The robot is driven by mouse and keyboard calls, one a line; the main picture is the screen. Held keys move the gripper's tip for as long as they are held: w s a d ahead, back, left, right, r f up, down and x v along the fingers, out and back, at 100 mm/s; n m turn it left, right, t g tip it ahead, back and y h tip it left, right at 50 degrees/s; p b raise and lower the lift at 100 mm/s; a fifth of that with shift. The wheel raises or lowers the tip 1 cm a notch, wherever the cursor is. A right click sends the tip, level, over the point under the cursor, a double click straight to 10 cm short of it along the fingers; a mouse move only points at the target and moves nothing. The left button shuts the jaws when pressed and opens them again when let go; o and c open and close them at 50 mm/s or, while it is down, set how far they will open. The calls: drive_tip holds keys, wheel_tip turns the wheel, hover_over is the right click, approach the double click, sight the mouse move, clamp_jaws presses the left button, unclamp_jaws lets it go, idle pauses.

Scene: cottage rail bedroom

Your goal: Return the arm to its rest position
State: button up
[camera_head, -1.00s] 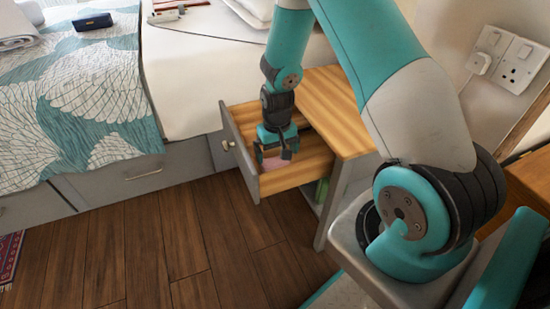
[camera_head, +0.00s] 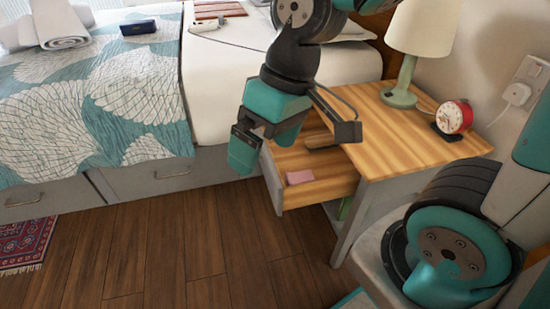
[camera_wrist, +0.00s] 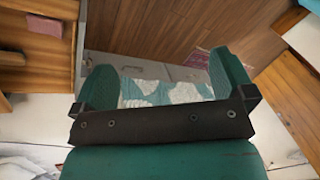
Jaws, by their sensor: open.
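My gripper (camera_head: 268,148) hangs in front of the open drawer in the head view, above the floor and left of the nightstand. Its two fingers are apart, with nothing between them; the wrist view also shows the open fingers (camera_wrist: 165,88). The arm rises from the gripper past the top edge of the head view. The drawer (camera_head: 330,187) is pulled out and holds a pink block (camera_head: 299,177) and a brown item (camera_head: 321,141). The pink block also shows in the wrist view (camera_wrist: 44,26).
The nightstand (camera_head: 400,150) carries a lamp (camera_head: 401,97) and a red alarm clock (camera_head: 453,117). A bed (camera_head: 215,75) with a leaf-patterned throw (camera_head: 60,120) stands behind and to the left. The wooden floor (camera_head: 170,250) is clear; a red rug (camera_head: 25,245) lies at left.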

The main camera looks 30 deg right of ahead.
drive_tip(key=s+a+r+n, duration=0.2)
drive_tip(key=s, duration=0.4)
drive_tip(key=shift+s+r+y, duration=0.3)
drive_tip(key=shift+s, duration=0.05)
drive_tip(key=shift+a+r, duration=0.1)
wheel_tip(320, 180, up, 24)
drive_tip(key=p, duration=2.4)
drive_tip(key=shift+w+p, duration=0.3)
drive_tip(key=shift+w, duration=0.1)
drive_tip(key=shift+r, duration=0.1)
